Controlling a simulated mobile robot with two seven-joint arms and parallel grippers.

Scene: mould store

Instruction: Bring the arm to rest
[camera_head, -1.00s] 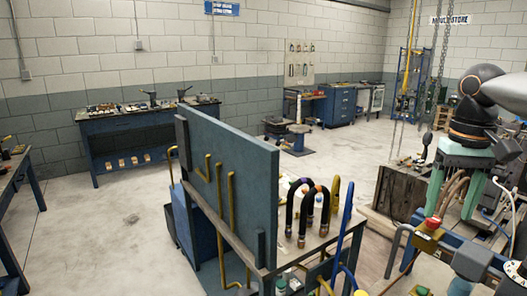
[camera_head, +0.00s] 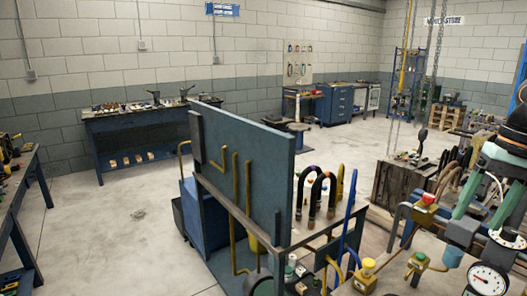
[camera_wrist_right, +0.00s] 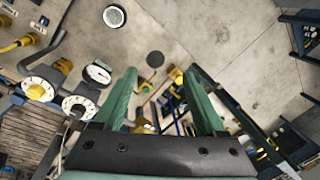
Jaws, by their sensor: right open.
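My right gripper (camera_head: 477,221) is at the right edge of the head view, its green fingers pointing down and spread apart. Nothing is held between them. It hangs over or in front of the bench with pipes and valves; I cannot tell the exact gap. The right wrist view shows the same open gripper (camera_wrist_right: 161,76), with floor and pipework beyond its fingers. Much of my right arm is cut off by the frame. My left gripper is not in view.
A blue-grey upright panel (camera_head: 240,165) with yellow pipes stands in the middle. Black bent hoses (camera_head: 317,195) are beside it. A round pressure gauge (camera_head: 488,280) is below my right gripper. A blue workbench (camera_head: 150,135) stands at the back wall. Open floor (camera_head: 110,230) lies left.

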